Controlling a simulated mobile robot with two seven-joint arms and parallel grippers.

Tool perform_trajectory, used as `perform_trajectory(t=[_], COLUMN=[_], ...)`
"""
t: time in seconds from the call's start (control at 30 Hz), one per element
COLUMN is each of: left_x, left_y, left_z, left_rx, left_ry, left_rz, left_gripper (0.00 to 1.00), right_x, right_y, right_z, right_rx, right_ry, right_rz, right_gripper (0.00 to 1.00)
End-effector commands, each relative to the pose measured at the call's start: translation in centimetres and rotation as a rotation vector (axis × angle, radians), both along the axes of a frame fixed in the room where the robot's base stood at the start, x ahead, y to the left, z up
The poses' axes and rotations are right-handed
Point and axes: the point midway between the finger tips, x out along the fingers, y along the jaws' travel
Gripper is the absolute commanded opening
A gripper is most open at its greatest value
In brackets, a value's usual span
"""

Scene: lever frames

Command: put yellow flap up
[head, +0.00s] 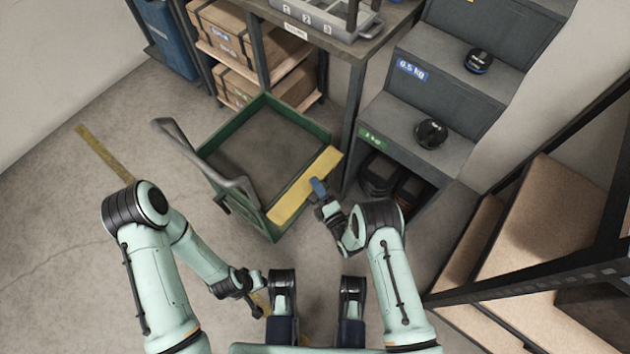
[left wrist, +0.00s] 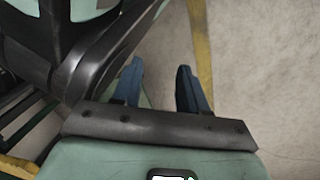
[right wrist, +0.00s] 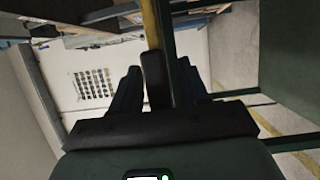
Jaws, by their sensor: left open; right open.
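The yellow flap (head: 305,187) is a long flat panel along the near right side of the green cart (head: 225,205) in the head view. It looks tilted outward, though its exact angle is hard to tell. My right gripper (head: 318,187) is at the flap's outer edge, near its middle. In the right wrist view, the fingers (right wrist: 157,75) are apart, with a dark bar and the yellow flap edge (right wrist: 150,25) between or just beyond them. Contact cannot be told. My left gripper (left wrist: 160,75) is open and empty, low above the floor near my base.
The cart's handle (head: 205,160) rises at its left. A workbench (head: 350,45) and shelf with boxes (head: 225,40) stand behind. Grey steps (head: 430,95) with round weights are at the right. Floor left of the cart is clear, with a yellow stripe (head: 100,150).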

Motion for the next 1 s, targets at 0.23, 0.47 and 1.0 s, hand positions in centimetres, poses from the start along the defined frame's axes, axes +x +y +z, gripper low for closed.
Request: perform_trajectory(t=[0.23, 0.47, 1.0], left_x=[0.1, 0.0, 4.1], left_y=[0.0, 0.0, -0.6], left_z=[0.0, 0.0, 4.0], left_rx=[0.000, 0.000, 0.008], left_ry=[-0.002, -0.001, -0.138], left_rz=[-0.001, 0.000, -0.008], left_gripper=[0.43, 0.43, 0.43], right_x=[-0.1, -0.1, 0.1], right_y=[0.0, 0.0, 0.2], right_z=[0.0, 0.0, 1.5], right_rx=[0.001, 0.001, -0.108], right_ry=[0.001, 0.001, 0.075], right_rz=[0.000, 0.000, 0.001], right_gripper=[0.45, 0.00, 0.00])
